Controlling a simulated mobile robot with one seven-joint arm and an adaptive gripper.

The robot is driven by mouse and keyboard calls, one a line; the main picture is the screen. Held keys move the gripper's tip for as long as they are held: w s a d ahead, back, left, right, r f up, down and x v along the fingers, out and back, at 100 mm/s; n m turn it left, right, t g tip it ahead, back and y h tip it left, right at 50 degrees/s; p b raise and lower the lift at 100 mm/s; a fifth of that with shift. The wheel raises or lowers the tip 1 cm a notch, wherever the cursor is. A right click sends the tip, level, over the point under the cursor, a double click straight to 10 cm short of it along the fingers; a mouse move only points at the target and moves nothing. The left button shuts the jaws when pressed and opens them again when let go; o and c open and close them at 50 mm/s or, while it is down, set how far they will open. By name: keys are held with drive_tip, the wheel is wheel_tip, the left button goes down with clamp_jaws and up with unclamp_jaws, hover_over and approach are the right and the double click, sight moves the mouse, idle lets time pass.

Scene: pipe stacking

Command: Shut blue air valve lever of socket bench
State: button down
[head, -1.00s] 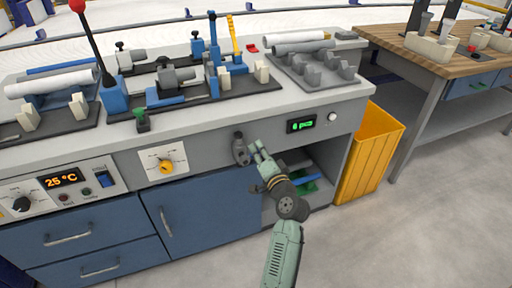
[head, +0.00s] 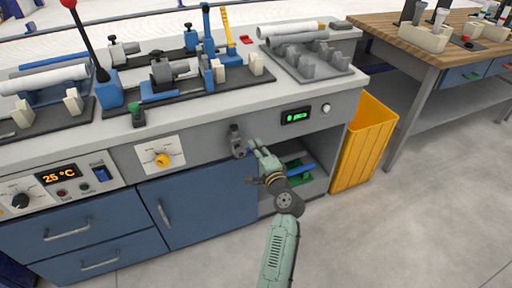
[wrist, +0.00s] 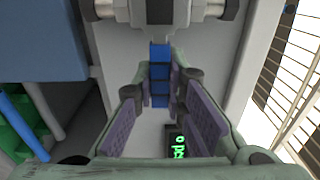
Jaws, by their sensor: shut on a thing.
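The air valve (head: 237,142) is a grey fitting on the front panel of the socket bench (head: 205,148), left of the green display. In the wrist view its grey body (wrist: 165,12) is at the top, and the blue lever (wrist: 160,72) extends from it between my fingers. My gripper (wrist: 160,98) is shut on the lever, with the purple finger pads on either side. In the head view my gripper (head: 259,152) is just right of and below the valve, and it hides the lever there.
Below my gripper is an open shelf with a blue bar (head: 300,169) and green items. A yellow bin (head: 365,142) stands to the right. An orange knob (head: 162,160) is on the panel to the left. Open floor lies in front.

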drive_tip(key=shift+f, duration=0.1)
drive_tip(key=c, duration=1.6)
unclamp_jaws()
drive_tip(key=v, duration=1.2)
